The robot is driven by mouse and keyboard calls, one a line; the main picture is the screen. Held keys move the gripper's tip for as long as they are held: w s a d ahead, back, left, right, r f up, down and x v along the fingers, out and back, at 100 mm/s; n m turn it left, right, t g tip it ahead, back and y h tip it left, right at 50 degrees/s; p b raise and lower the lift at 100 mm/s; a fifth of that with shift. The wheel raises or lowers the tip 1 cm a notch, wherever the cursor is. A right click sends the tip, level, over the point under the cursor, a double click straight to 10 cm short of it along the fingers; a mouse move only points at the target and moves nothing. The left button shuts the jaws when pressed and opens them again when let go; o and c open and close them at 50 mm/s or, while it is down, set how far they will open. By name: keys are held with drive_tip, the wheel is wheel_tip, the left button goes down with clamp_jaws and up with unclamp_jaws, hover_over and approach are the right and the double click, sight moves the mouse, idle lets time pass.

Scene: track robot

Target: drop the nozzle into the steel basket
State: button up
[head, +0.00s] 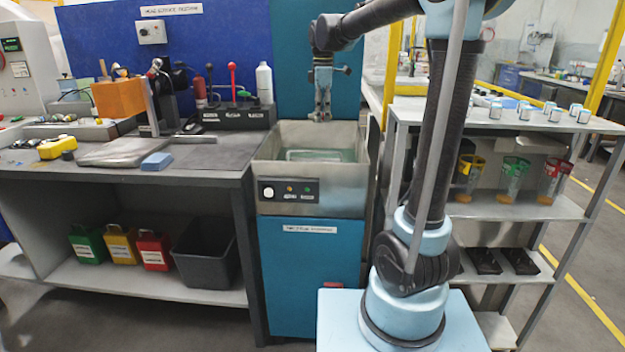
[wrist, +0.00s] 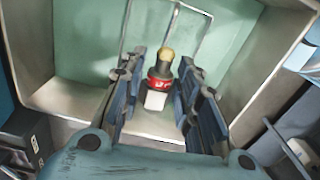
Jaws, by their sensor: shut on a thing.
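My gripper (head: 321,113) hangs fingers-down over the open steel tank of the blue-fronted washing unit. In the wrist view, my gripper (wrist: 158,92) is shut on the nozzle (wrist: 160,82), a small dark piece with a red lettered band, a tan tip and a pale lower part. The nozzle is held between the two fingers, above the tank. In the head view it is too small to make out clearly. The steel basket shows as thin wire (wrist: 180,38) over the greenish tank interior in the wrist view. Its full outline is unclear, and the nozzle and fingers cover part of the tank.
The tank's raised steel rim (head: 310,183) surrounds the opening, with a control panel (head: 289,191) in front. A cluttered workbench (head: 110,172) stands left, with a black socket rack (head: 235,117) near the tank. A shelf unit (head: 500,128) with small cups stands right.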

drive_tip(key=shift+d+f, duration=0.2)
drive_tip(key=shift+f, duration=2.85)
drive_tip(key=o, duration=1.2)
wheel_tip(320, 180, up, 12)
drive_tip(key=shift+w, duration=0.1)
